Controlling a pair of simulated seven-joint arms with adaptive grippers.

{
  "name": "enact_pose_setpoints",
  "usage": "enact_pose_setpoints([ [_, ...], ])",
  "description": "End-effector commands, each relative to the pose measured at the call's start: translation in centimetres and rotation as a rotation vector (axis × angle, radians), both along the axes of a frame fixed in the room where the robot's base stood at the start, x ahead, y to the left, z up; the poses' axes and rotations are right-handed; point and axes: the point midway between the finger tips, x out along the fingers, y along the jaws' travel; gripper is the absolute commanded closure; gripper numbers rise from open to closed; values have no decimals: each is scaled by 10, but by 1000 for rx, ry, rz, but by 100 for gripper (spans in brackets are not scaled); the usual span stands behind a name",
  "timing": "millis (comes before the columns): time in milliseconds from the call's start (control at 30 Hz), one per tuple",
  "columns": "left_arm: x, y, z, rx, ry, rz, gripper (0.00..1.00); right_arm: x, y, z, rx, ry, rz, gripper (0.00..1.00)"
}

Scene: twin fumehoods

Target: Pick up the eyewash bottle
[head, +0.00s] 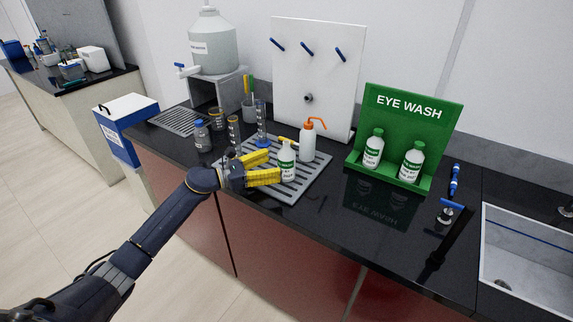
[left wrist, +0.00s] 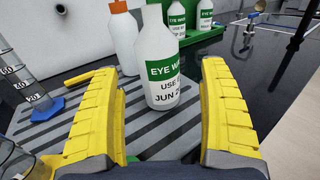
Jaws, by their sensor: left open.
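An eyewash bottle (head: 286,161), white with a green label, stands upright on the grey slotted drain mat (head: 300,189). It also shows in the left wrist view (left wrist: 157,58), ahead of and between the yellow fingers. My left gripper (head: 277,165) is open, with its yellow fingers close to this bottle on its left side. In the left wrist view the left gripper (left wrist: 160,108) has nothing between its fingertips that I can see it touching. Two more eyewash bottles, one left (head: 373,151) and one right (head: 411,163), stand in the green eye wash holder (head: 436,132). My right gripper is not in view.
An orange-topped wash bottle (head: 308,142) stands just behind the eyewash bottle. Glass cylinders, including a blue-based one (head: 261,125), and a small capped bottle (head: 202,136) stand to the left. A white peg board (head: 312,70) rises behind.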

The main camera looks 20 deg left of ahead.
Motion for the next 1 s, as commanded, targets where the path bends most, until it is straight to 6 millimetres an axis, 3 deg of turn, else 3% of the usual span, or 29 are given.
enact_pose_setpoints([
  [267, 6, -6, 1, -1, -1, 0, 22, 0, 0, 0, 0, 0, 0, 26],
  [700, 37, -40, 3, -1, 0, 0, 22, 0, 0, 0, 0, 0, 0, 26],
  [967, 38, -41, 3, 0, 0, 1, 22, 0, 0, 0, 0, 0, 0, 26],
  [1000, 38, -41, 3, 0, 0, 1, 27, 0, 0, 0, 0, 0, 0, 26],
])
